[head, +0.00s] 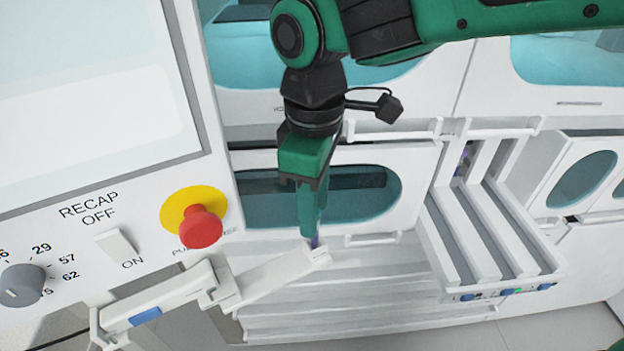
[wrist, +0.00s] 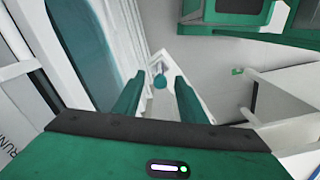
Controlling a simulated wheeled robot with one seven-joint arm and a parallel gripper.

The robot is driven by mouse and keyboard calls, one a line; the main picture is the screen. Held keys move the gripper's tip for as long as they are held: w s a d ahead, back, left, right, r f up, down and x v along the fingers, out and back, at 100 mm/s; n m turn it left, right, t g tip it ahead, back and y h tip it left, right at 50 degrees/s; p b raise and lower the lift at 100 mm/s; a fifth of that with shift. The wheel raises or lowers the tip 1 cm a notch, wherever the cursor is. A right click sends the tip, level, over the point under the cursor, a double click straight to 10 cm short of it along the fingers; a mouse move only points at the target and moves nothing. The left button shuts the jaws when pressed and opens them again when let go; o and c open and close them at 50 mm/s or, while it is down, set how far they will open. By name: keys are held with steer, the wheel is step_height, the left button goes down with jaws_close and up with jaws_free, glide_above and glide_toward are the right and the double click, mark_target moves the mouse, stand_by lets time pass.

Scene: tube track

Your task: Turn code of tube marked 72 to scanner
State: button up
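My gripper (head: 314,238) points down over the end of a narrow white track arm (head: 275,281) in the head view. In the wrist view its two green fingers (wrist: 158,88) stand apart. A small round teal thing (wrist: 160,81), perhaps a tube's top, shows in the gap between the fingertips with space on both sides. In the head view a small purple bit (head: 315,243) shows at the fingertips, on the track's end; most of it is hidden. I cannot read a 72 or a code on it. No scanner can be made out for certain.
A control panel with a red button (head: 201,228), a RECAP switch (head: 115,245) and a grey knob (head: 22,285) stands close on the left. A white rack with several lanes (head: 490,240) is at the right. Cabinets with teal windows (head: 365,190) stand behind.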

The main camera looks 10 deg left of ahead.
steer(key=shift+f, duration=1.55)
jaws_close()
steer(key=c, duration=0.9)
jaws_free()
steer(key=shift+r, duration=0.25)
